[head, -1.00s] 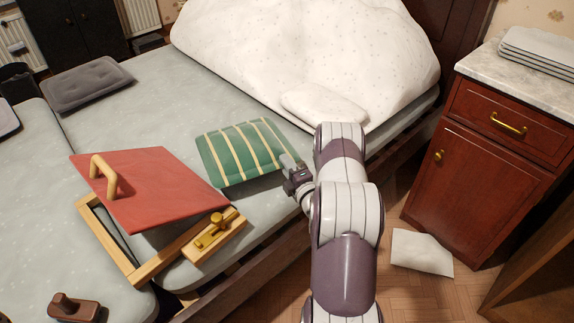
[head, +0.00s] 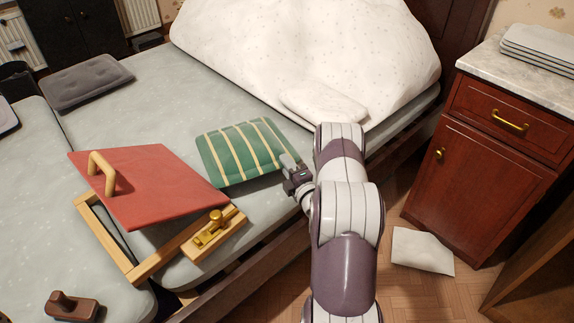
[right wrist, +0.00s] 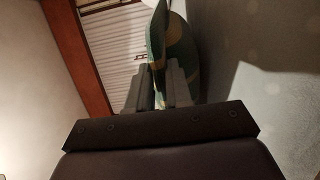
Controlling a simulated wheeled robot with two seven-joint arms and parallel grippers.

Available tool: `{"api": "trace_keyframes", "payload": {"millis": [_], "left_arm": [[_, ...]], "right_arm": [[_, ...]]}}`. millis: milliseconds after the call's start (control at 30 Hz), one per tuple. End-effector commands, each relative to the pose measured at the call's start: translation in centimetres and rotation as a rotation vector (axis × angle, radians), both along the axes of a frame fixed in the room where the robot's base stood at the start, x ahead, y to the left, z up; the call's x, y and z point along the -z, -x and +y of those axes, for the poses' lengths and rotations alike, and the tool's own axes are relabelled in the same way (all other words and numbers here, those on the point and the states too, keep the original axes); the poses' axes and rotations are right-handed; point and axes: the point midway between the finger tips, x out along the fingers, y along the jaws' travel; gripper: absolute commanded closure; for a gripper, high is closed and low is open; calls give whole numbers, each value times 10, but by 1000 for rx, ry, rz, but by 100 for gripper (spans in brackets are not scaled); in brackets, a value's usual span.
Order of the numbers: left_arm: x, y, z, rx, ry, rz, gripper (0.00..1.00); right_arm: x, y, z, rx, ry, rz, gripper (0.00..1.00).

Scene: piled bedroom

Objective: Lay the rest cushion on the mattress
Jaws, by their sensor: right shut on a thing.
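The rest cushion, green with cream stripes (head: 236,153), is over the near part of the grey mattress (head: 150,100). It lies nearly flat, and I cannot tell whether its whole underside touches the mattress. My right gripper (head: 288,163) is shut on the cushion's right edge. In the right wrist view the green cushion (right wrist: 181,48) shows between and beyond the fingers (right wrist: 162,85), close beside the grey mattress surface (right wrist: 222,40). My left gripper is in neither view.
A red board with a wooden handle (head: 150,190) lies left of the cushion, with a wooden frame (head: 160,258) and brass latch (head: 208,232). A white duvet (head: 290,45) with a small white pillow (head: 322,102) lies behind. A grey cushion (head: 90,82) lies far left. A red cabinet (head: 500,170) stands right.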

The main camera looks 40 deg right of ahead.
Motion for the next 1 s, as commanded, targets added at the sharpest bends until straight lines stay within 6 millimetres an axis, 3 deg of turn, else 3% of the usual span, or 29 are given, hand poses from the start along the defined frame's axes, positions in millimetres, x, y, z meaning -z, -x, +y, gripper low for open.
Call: {"api": "trace_keyframes", "payload": {"millis": [967, 1000], "left_arm": [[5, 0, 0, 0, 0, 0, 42], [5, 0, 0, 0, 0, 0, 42]], "right_arm": [[5, 0, 0, 0, 0, -2, 100], [5, 0, 0, 0, 0, -2, 77]]}}
